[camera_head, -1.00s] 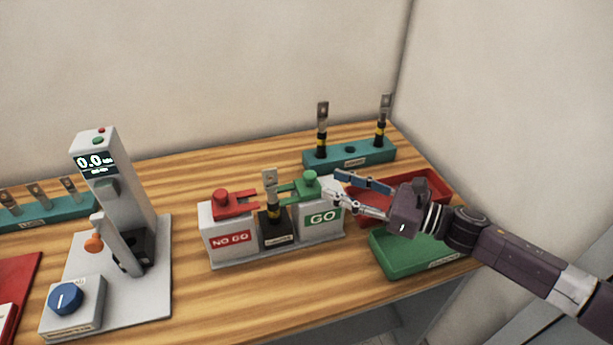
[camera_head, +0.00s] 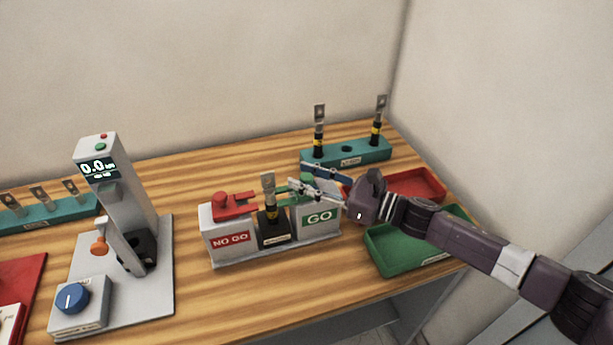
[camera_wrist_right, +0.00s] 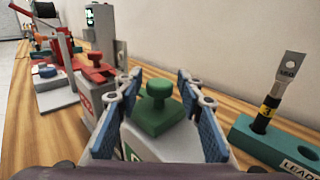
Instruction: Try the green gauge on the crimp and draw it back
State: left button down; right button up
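The green gauge (camera_head: 306,179) sits on the white GO block (camera_head: 318,221), its knob upright and its prongs pointing left toward the crimp. The crimped lead (camera_head: 268,186) stands upright in a black holder between the GO and NO GO blocks. My right gripper (camera_head: 312,180) is at the green gauge, partly covering it. In the right wrist view the green gauge (camera_wrist_right: 158,106) shows between the two blue-padded fingers, with a gap on each side, so the gripper is open. The gauge's prongs are hidden there by a finger. My left gripper is not in view.
The red gauge (camera_head: 232,203) sits on the NO GO block at left. A teal rack (camera_head: 376,151) with two upright leads stands behind. A red tray (camera_head: 428,184) and a green tray (camera_head: 408,257) lie under and beside my right arm. A grey tester (camera_head: 118,200) stands left.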

grip_shut()
jog(key=shift+s+a+f+b, duration=0.1)
jog(key=shift+s+a+b, duration=0.15)
jog(key=shift+a, duration=0.3)
jog(key=shift+s+a+b, duration=0.15)
jog(key=shift+a+b, duration=0.15)
jog(key=shift+a, duration=0.55)
jog(key=shift+o, duration=1.3)
grip_release()
jog(key=shift+d, duration=0.1)
